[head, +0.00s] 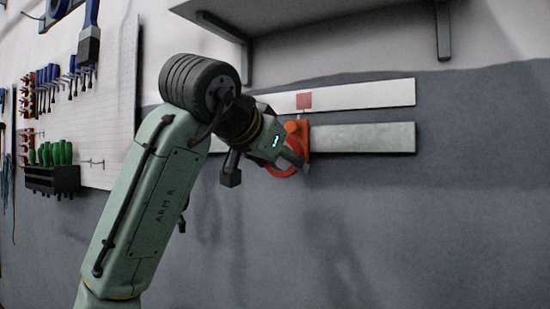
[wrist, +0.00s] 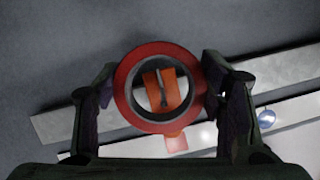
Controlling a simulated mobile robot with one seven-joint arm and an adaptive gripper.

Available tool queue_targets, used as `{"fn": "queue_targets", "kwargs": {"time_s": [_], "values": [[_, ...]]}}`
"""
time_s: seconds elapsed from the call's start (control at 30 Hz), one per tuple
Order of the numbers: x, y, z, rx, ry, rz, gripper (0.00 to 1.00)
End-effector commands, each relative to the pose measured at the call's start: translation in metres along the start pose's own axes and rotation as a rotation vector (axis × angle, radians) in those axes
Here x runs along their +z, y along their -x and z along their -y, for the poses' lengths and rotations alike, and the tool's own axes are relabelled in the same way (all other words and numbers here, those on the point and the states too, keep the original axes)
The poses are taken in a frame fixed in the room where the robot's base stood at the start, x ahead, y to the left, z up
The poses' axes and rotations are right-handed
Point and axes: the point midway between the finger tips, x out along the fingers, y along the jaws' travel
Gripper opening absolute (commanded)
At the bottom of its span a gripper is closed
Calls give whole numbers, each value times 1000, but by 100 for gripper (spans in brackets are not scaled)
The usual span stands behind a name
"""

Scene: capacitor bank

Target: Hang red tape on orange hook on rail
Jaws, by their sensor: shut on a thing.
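My gripper (wrist: 163,92) is shut on the red tape (wrist: 128,72), a ring-shaped roll held between its two fingers. In the head view the red tape (head: 281,171) shows at the fingertips, partly covered by my gripper (head: 292,158). The orange hook (wrist: 170,89) shows through the tape's hole in the wrist view. In the head view the orange hook (head: 302,139) is on the lower rail (head: 365,138), just beside the tape. I cannot tell whether the tape is around the hook or only in front of it.
An upper white rail (head: 365,95) with a red square (head: 304,101) runs above the hook. A grey shelf (head: 320,25) juts out higher up. A tool pegboard (head: 110,110) is on the left. The wall right of and below the rails is clear.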

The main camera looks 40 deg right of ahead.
Motion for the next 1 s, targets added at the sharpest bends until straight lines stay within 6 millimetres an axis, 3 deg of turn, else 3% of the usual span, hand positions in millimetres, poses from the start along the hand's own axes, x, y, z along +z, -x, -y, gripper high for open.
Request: {"fn": "queue_targets", "kwargs": {"time_s": [0.6, 1.0], "values": [[-5, -34, -2, 1, 0, 0, 36], [-2, -38, -4, 1, -1, 0, 36]]}}
